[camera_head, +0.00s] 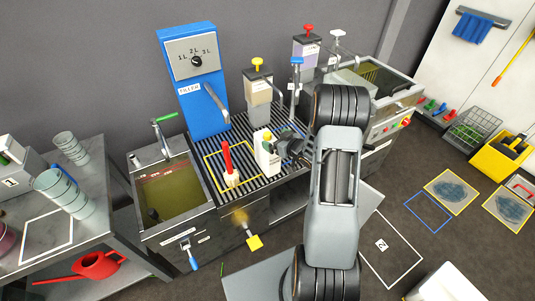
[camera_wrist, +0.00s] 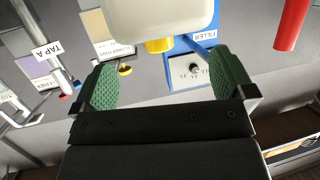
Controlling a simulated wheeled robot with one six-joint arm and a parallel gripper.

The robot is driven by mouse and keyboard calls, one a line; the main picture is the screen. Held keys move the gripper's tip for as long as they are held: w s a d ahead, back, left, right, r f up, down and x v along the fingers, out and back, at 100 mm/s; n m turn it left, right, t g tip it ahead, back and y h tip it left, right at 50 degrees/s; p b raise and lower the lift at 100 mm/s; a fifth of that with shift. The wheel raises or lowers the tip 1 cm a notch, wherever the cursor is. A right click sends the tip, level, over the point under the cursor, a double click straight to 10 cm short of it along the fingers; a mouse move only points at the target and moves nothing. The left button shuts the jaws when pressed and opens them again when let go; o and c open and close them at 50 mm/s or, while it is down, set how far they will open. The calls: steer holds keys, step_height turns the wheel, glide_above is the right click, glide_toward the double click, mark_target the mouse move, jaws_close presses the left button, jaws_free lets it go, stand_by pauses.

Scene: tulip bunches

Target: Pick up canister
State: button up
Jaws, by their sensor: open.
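A white canister (camera_head: 264,157) with a yellow cap stands on the slatted grate of the counter. In the wrist view, the white canister (camera_wrist: 150,14) and its yellow cap (camera_wrist: 159,46) fill the top centre. My gripper (camera_head: 284,148) is just right of the canister, near its upper part. In the wrist view, the green-padded fingers of my gripper (camera_wrist: 164,65) are spread wide, with nothing held between them. The canister appears just beyond the fingertips. Whether a finger touches it cannot be told.
A red upright object on a white base (camera_head: 231,179) stands left of the canister inside a yellow outline. The blue filler (camera_head: 193,85) and a yellow-knobbed dispenser (camera_head: 258,92) stand behind. Sinks flank the grate. A side table (camera_head: 88,225) holds stacked buckets.

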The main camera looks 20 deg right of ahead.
mark_target(269, 134)
steer(key=shift+p+x, duration=0.35)
steer(key=shift+x, duration=2.15)
steer(key=shift+d, duration=0.15)
steer(key=c, duration=1.6)
steer(key=shift+w+r, duration=0.1)
steer(key=shift+c, duration=0.4)
steer(key=shift+r, duration=0.15)
